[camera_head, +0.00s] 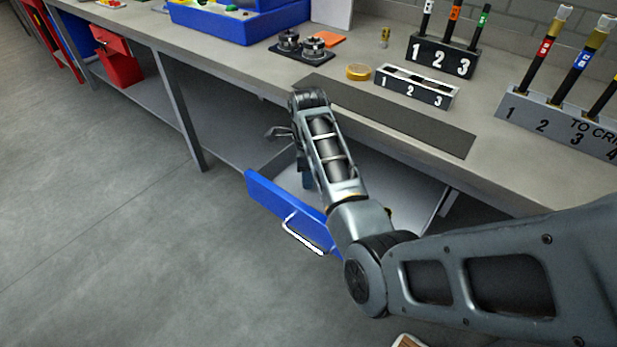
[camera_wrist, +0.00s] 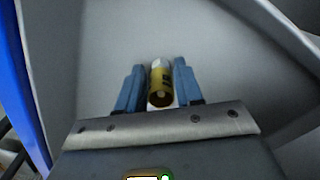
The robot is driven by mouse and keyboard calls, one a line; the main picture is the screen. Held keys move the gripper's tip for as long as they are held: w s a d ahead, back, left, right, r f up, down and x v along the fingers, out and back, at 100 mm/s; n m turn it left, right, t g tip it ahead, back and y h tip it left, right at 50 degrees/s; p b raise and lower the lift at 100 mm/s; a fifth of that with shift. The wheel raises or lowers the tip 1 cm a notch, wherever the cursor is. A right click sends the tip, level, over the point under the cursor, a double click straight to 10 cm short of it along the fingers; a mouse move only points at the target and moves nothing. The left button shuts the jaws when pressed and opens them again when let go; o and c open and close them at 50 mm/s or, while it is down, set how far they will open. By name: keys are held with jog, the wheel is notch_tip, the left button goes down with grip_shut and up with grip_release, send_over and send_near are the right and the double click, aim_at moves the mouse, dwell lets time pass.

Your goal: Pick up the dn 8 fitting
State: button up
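The fitting (camera_wrist: 160,84) is a small cylinder, yellow with dark markings and a pale far end, seen in the wrist view. I take it to be the dn 8 fitting; its label is too small to read. It lies between the two blue fingers of my gripper (camera_wrist: 159,82), one finger close along each side. I cannot tell whether both fingers touch it, or whether it rests on the drawer floor. In the head view my gripper points down into the open drawer, mostly hidden by my arm, and the fitting is hidden there.
The blue-fronted drawer (camera_head: 283,212) stands open below the workbench (camera_head: 230,55), its grey walls close around my gripper. On the bench are a dark mat (camera_head: 385,113), a yellow tape roll (camera_head: 358,72), a small brass fitting (camera_head: 384,38) and numbered racks (camera_head: 440,57).

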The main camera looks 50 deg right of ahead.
grip_shut()
